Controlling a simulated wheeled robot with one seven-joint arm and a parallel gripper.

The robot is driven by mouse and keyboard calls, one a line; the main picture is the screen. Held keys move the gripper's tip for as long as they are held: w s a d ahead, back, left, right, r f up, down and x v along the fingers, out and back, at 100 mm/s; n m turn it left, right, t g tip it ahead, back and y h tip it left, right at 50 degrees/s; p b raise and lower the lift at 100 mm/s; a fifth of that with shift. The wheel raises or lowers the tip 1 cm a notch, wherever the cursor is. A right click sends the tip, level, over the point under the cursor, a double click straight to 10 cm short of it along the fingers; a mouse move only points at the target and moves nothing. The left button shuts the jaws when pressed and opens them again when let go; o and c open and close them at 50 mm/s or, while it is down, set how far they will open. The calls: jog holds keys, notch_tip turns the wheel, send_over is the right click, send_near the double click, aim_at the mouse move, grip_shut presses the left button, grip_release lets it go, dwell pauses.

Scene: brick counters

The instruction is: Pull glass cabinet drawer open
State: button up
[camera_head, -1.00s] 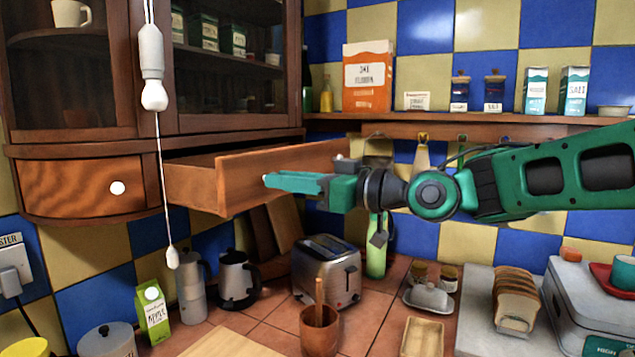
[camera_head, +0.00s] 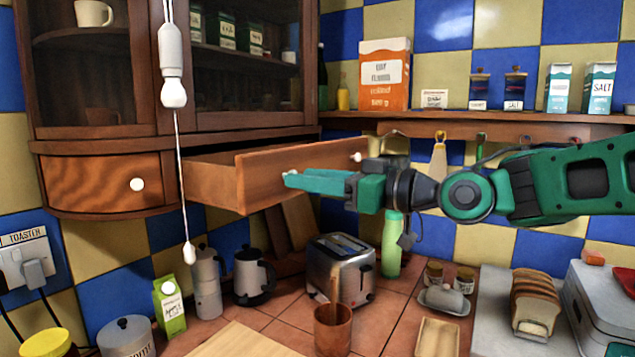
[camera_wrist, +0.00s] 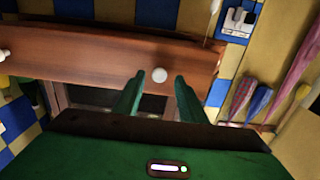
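The wooden drawer (camera_head: 290,172) under the glass cabinet (camera_head: 245,100) stands out from the cabinet, with its side and part of its inside showing. Its front carries a round white knob (camera_head: 357,157) at the right end. My gripper (camera_head: 300,182) is in front of the drawer face, its green fingers pointing left in the head view. In the wrist view the fingers of my gripper (camera_wrist: 158,92) are apart, with a white knob (camera_wrist: 160,75) seen between their tips against the drawer front (camera_wrist: 100,62). I cannot tell whether they touch the knob.
A closed curved drawer (camera_head: 100,183) is at left. A pull cord (camera_head: 178,130) hangs before the cabinet. A shelf (camera_head: 480,118) runs along the right wall.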

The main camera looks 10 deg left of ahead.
jog(key=v, duration=0.9)
jog(key=shift+d, duration=0.3)
jog(key=d+f+m+h, duration=0.5)
jog(key=d+f+h, duration=0.1)
jog(key=d+f, duration=0.6)
jog(key=d+f+m+h, duration=0.4)
jog(key=d+f+h, duration=0.2)
jog(key=d+f, duration=0.6)
jog(key=s+d+f+m+g+h, duration=0.1)
jog(key=s+d+f+m+h, duration=0.2)
jog(key=d, duration=0.4)
jog(key=s+d+f+m+g+h, duration=0.1)
jog(key=s+d+m, duration=0.1)
jog(key=s+d, duration=0.4)
jog(key=s+d+f+m+g, duration=0.2)
jog(key=s+d+m, duration=0.1)
jog(key=s, duration=0.4)
jog(key=s+d+f+m+g, duration=0.2)
jog(key=s+d, duration=0.3)
jog(key=s, duration=0.3)
jog(key=shift+m+h, duration=0.4)
jog(key=shift+m, duration=0.3)
